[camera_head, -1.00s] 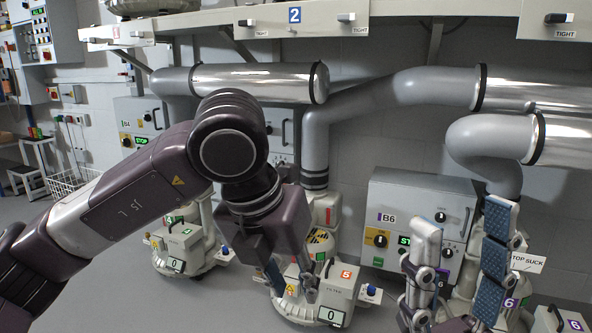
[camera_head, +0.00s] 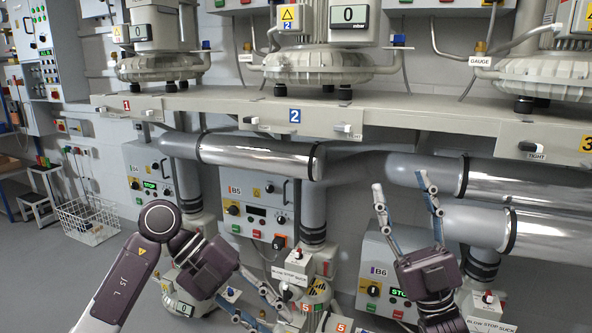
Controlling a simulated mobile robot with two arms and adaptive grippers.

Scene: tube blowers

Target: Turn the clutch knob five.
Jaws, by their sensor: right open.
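The B5 box (camera_head: 256,190) hangs on the back wall left of centre. It carries a black-and-yellow knob (camera_head: 232,210) at its left, and a dark knob with an orange rim (camera_head: 279,242) sits below its lower right corner. No readable label tells which one is the clutch knob. My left gripper (camera_head: 262,308) is low in the picture, below the B5 box, its fingers apart, in front of the blower with red 5 labels (camera_head: 307,308). Whether it touches anything there is unclear. My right gripper (camera_head: 404,188) is open and empty, fingers up, in front of the pipes above the B6 box (camera_head: 376,272).
A long shelf (camera_head: 230,112) with several blowers crosses above. Shiny pipes (camera_head: 262,156) run beneath it, with a vertical grey pipe (camera_head: 313,208) beside the B5 box. A white wire basket (camera_head: 88,218) stands on open floor.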

